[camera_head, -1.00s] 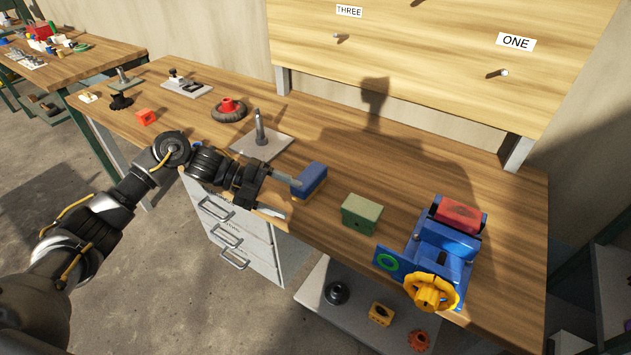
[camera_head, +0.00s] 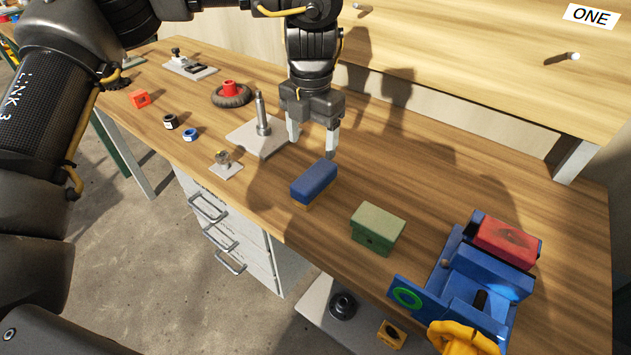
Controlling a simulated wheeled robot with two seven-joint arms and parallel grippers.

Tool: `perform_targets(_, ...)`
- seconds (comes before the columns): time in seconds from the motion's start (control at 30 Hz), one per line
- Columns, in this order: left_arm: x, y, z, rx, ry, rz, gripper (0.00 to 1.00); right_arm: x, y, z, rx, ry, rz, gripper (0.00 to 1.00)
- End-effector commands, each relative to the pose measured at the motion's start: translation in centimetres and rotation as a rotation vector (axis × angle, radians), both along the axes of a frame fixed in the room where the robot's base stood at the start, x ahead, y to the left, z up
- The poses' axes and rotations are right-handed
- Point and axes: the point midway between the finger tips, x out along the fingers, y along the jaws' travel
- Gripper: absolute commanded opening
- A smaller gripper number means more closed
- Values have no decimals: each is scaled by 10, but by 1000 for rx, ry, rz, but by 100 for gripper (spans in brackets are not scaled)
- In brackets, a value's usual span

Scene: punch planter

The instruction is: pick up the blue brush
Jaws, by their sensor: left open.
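The blue brush (camera_head: 314,181) lies on the wooden workbench, a blue block with a tan strip along its underside. My left gripper (camera_head: 310,146) points down above the bench, just behind the brush in the head view. Its two pale fingers are apart with nothing between them. A small gap shows between the right fingertip and the brush's top edge. My right gripper is not in view.
A green block (camera_head: 377,229) stands right of the brush, with a blue vise (camera_head: 465,275) beyond it. A metal post on a plate (camera_head: 262,130) stands close left of the gripper. Clear bench (camera_head: 430,165) lies behind right.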

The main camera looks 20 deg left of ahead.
Motion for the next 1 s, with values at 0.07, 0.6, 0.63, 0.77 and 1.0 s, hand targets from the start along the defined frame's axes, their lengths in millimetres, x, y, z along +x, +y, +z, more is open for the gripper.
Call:
perform_targets(0.07, 1, -4, -6, -1, 4, -6, 71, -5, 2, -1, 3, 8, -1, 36)
perform_targets(0.6, 1, -5, -57, -3, 2, -7, 71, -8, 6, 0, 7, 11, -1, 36)
perform_targets(0.63, 1, -4, -58, -3, 2, -7, 71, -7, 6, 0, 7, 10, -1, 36)
perform_targets(0.77, 2, -2, -73, -2, 5, -5, 71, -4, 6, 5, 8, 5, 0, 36)
perform_targets(1.0, 4, -2, -104, -3, 3, -5, 71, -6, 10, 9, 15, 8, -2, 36)
